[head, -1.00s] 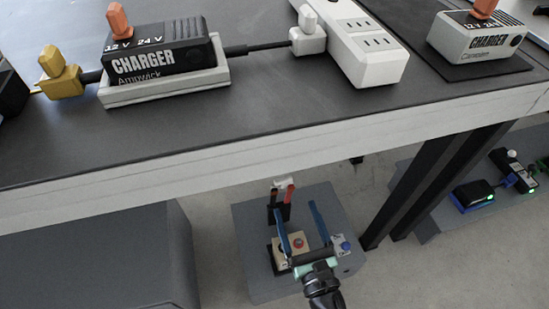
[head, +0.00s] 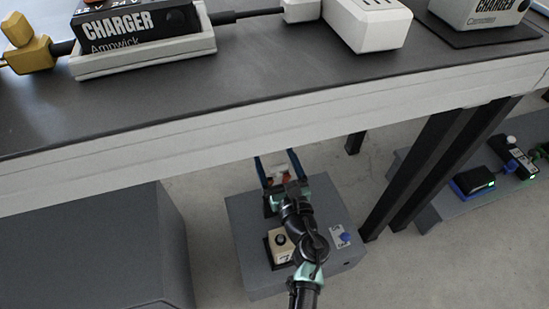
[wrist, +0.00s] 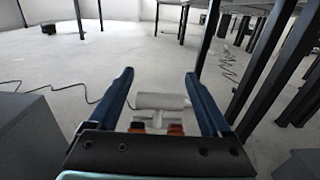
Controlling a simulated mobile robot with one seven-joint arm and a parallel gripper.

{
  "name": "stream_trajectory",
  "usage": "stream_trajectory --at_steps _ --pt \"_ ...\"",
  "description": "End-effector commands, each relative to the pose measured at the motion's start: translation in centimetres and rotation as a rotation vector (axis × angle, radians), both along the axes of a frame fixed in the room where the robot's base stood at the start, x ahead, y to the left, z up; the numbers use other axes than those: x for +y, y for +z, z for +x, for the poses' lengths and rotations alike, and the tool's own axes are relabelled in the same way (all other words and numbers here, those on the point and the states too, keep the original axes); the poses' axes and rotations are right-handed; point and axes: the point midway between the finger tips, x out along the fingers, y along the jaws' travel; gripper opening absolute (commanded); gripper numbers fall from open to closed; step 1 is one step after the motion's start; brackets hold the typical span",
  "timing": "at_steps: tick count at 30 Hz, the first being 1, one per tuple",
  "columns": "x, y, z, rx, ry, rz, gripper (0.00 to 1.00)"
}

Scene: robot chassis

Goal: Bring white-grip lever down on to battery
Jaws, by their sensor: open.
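The white grip of the lever (wrist: 160,101) shows between my fingers in the wrist view, as a crosswise white bar. Red and dark parts show under it. In the head view the white grip (head: 278,170) is partly covered by my gripper (head: 275,161), whose two blue fingers are open on either side. I cannot tell whether they touch it. In the wrist view my gripper (wrist: 159,73) is open, its fingertips reaching past the grip. A tan block (head: 281,246) with a dark knob sits on the grey box below my arm; I cannot tell whether it is the battery.
The grey box (head: 240,214) carries the lever and a blue knob (head: 345,237). Dark table legs (head: 395,180) stand close at right. A larger grey box (head: 90,245) stands at left.

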Motion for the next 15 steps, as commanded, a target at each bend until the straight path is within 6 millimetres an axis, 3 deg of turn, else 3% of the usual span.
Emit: stream_trajectory --at_steps 7,15 --pt "0.04 0.01 0.04 0.0 0.0 0.0 0.81" --pt "0.03 0.01 0.01 0.0 0.001 0.0 0.32"
